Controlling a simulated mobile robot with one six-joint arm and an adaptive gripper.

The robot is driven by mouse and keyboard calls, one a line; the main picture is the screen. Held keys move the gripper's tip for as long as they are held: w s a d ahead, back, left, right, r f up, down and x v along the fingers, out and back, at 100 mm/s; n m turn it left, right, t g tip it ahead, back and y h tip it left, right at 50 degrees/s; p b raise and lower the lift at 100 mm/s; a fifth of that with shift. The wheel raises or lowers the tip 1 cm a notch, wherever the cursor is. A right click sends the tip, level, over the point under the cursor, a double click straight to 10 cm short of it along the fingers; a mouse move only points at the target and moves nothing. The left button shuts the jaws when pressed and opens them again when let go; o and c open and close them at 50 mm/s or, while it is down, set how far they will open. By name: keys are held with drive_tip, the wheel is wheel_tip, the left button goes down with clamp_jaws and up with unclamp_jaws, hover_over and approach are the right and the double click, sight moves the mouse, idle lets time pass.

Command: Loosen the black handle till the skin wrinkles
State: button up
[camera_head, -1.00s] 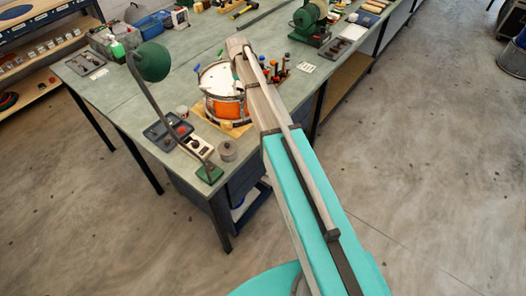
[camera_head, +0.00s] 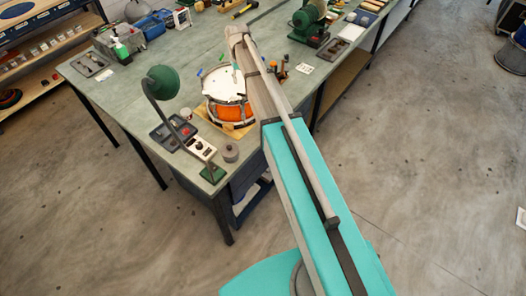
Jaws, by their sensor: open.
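The drum (camera_head: 229,111) has an orange shell and a pale skin (camera_head: 220,83). It sits on a wooden board (camera_head: 237,132) near the bench's front corner. Small dark and orange pieces (camera_head: 284,72) show just right of my arm. I cannot pick out the black handle for sure; my arm covers the drum's right side. My gripper (camera_head: 238,74) is small and partly hidden above the drum's right part. It is open, and I see nothing held in it. The skin is too small to tell wrinkles.
A green lamp (camera_head: 162,82) leans over the bench left of the drum. A dark tray (camera_head: 172,133), a white box (camera_head: 200,148) and a grey canister (camera_head: 230,153) stand near the front edge. A green grinder (camera_head: 308,22) is at the back right.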

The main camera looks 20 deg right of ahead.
drive_tip(key=shift+r+p, duration=2.4)
drive_tip(key=shift+r, duration=0.3)
drive_tip(key=s+f+b, duration=0.5)
drive_tip(key=s, duration=0.5)
drive_tip(key=s+f+m+b, duration=0.1)
drive_tip(key=s+f+b, duration=0.5)
drive_tip(key=s, duration=0.4)
drive_tip(key=s+f+b, duration=0.5)
drive_tip(key=s, duration=0.5)
drive_tip(key=shift+s+a+f+b, duration=0.15)
drive_tip(key=shift+s+f+b, duration=0.05)
drive_tip(key=shift+f+b, duration=0.1)
